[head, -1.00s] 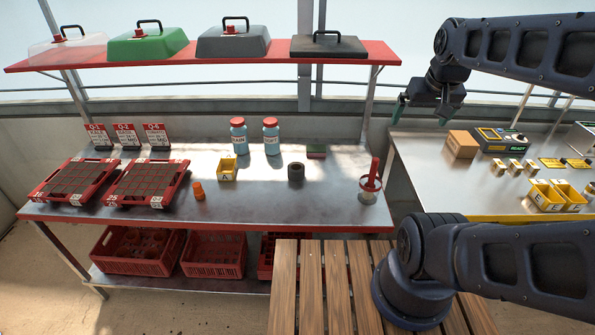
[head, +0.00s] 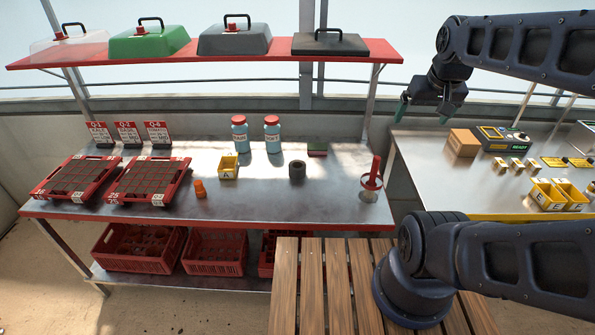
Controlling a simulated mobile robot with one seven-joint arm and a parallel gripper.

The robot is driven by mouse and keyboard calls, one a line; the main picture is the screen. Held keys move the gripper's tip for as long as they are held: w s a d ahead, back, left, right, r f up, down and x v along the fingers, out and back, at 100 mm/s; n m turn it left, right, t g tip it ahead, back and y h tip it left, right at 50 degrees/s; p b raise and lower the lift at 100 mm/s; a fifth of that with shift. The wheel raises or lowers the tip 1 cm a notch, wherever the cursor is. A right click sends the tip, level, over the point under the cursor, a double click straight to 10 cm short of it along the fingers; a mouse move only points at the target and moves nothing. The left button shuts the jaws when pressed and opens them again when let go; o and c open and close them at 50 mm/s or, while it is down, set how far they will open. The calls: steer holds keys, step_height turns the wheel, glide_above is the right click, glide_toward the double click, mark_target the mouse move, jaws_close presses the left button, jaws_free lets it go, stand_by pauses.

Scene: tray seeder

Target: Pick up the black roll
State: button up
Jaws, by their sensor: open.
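The black roll (head: 297,171) stands on the metal table, right of the small yellow bin marked A (head: 229,167). It looks like a short dark cylinder with a hole in its top. My gripper (head: 428,110) is at the upper right, raised in the air near the gap between the two tables, well up and to the right of the roll. Its greenish fingers point down, open and empty.
A red shelf (head: 380,52) with several lids hangs above. A wooden slatted surface (head: 313,285) is in front.

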steer(key=w+a+f+n+g, duration=0.1)
steer(key=w+a+n, duration=0.15)
steer(key=w, duration=0.35)
steer(key=w+a+f+n, duration=0.1)
steer(key=w+a+n, duration=0.1)
steer(key=w+n, duration=0.3)
steer(key=n+g, duration=0.4)
steer(key=n, duration=1.3)
glide_above(297, 165)
steer(key=f, duration=2.9)
steer(key=shift+d+f, duration=0.2)
steer(key=shift+f, duration=0.15)
steer(key=shift+a+f, duration=0.15)
steer(key=shift+f, duration=0.25)
step_height(297, 165, down, 10)
steer(key=shift+w+f, duration=0.1)
